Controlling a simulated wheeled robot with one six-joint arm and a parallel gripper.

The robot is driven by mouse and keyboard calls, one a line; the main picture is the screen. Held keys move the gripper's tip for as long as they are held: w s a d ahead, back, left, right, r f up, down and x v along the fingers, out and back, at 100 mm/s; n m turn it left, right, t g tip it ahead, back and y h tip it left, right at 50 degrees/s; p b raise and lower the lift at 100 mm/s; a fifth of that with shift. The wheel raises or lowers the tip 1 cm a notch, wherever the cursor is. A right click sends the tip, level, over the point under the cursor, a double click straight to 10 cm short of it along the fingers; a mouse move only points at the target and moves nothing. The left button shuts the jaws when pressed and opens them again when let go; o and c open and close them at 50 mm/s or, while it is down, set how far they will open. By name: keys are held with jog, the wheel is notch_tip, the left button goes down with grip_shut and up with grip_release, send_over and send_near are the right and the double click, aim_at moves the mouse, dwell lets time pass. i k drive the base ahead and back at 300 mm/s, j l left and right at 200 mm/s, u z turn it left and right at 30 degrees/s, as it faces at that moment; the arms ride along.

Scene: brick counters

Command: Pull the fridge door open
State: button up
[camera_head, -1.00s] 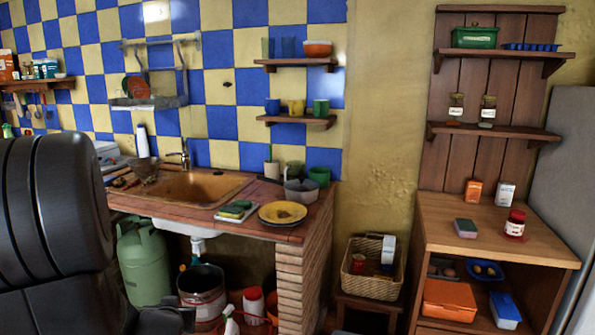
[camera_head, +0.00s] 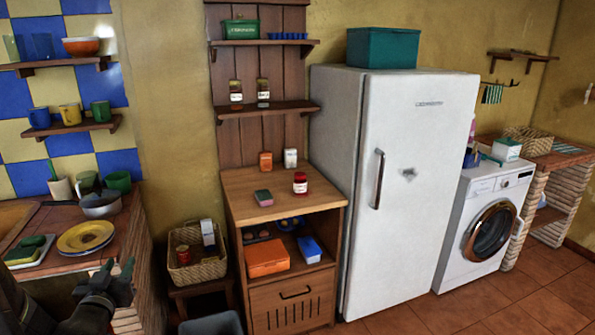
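The white fridge (camera_head: 335,130) stands right of the wooden cabinet. Its door (camera_head: 415,240) faces right of centre and looks shut. A long vertical metal handle (camera_head: 379,180) runs along the door's left edge, and a small grey mark shows right of it. My gripper (camera_head: 118,268) is at the lower left, dark, with two tips that appear apart and nothing between them. It is in front of the sink counter, far from the fridge and not touching the handle.
A wooden cabinet (camera_head: 240,190) with a jar and small boxes on top stands directly left of the fridge. A washing machine (camera_head: 485,230) stands to its right. A teal box (camera_head: 383,47) sits on the fridge. The tiled floor (camera_head: 450,312) before the fridge is clear.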

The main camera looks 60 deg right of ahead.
aim_at(415, 128)
jog(key=k+l+z, duration=0.15)
jog(key=l+z, duration=0.25)
jog(key=l, duration=0.6)
jog(key=l+z, duration=0.35)
jog(key=l, duration=1.55)
jog(key=k, duration=0.05)
